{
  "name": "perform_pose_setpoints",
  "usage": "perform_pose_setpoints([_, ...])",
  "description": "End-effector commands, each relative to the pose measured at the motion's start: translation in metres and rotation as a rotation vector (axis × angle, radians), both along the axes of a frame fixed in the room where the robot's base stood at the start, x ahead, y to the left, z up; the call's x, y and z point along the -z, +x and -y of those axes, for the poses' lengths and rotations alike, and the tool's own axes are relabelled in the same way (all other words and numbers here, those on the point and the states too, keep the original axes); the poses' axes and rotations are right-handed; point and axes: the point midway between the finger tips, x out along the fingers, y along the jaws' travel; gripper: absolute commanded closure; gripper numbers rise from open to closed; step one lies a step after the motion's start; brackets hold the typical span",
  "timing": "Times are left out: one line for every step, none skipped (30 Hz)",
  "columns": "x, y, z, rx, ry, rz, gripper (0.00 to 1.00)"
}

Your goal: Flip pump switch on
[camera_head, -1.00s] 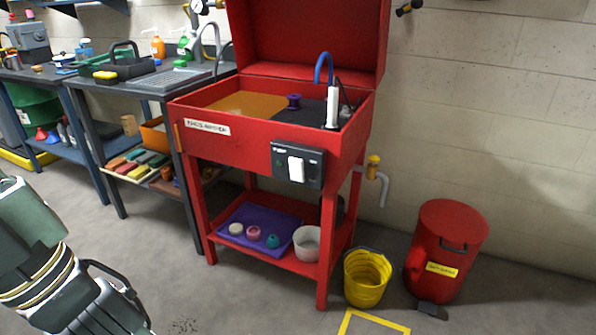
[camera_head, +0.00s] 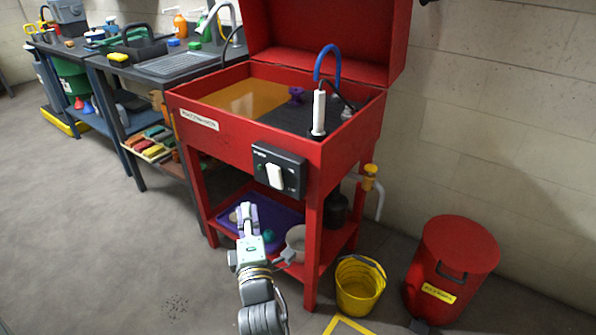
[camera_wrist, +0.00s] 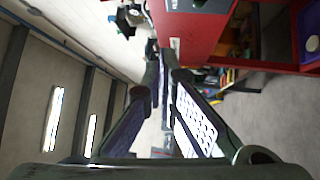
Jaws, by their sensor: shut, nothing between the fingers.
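The pump switch (camera_head: 275,176) is a white rocker on a dark box (camera_head: 292,172) fixed to the front of the red parts washer (camera_head: 228,143). My gripper (camera_head: 246,212) is shut and empty, pointing up and forward. In the head view it is below and a little left of the switch, apart from it, and overlaps the washer's lower shelf. In the wrist view my gripper's fingers (camera_wrist: 160,55) come together near the red washer front (camera_wrist: 190,30). The white rocker cannot be made out there.
A yellow bucket (camera_head: 358,287) and a red lidded can (camera_head: 452,262) stand right of the washer. The lower shelf holds a purple tray (camera_head: 275,216) and a pale bowl (camera_head: 296,238). A workbench (camera_head: 165,70) stands at left. The floor in front is clear.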

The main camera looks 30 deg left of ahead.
Motion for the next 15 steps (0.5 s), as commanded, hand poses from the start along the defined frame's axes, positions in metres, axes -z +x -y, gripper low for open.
perform_pose_setpoints([0.011, 0.001, 0.004, 0.015, -0.045, 0.004, 1.0])
perform_pose_setpoints([0.016, 0.002, 0.005, 0.022, -0.067, 0.007, 1.0])
perform_pose_setpoints([0.021, 0.002, 0.007, 0.03, -0.09, 0.012, 1.0])
perform_pose_setpoints([0.024, 0.003, 0.008, 0.034, -0.103, 0.013, 1.0])
perform_pose_setpoints([0.026, 0.003, 0.009, 0.038, -0.113, 0.015, 1.0])
perform_pose_setpoints([0.028, 0.003, 0.01, 0.04, -0.122, 0.017, 1.0])
perform_pose_setpoints([0.029, 0.003, 0.01, 0.042, -0.125, 0.018, 1.0])
perform_pose_setpoints([0.029, 0.003, 0.01, 0.042, -0.127, 0.018, 1.0])
perform_pose_setpoints([0.029, 0.004, 0.01, 0.042, -0.126, 0.019, 1.0])
perform_pose_setpoints([0.029, 0.004, 0.01, 0.042, -0.126, 0.019, 1.0])
perform_pose_setpoints([0.029, 0.004, 0.01, 0.042, -0.126, 0.018, 1.0])
perform_pose_setpoints([0.029, 0.004, 0.01, 0.042, -0.125, 0.019, 1.0])
perform_pose_setpoints([0.029, 0.004, 0.01, 0.042, -0.124, 0.019, 1.0])
perform_pose_setpoints([0.028, 0.004, 0.01, 0.042, -0.124, 0.019, 1.0])
perform_pose_setpoints([0.028, 0.004, 0.01, 0.042, -0.124, 0.019, 1.0])
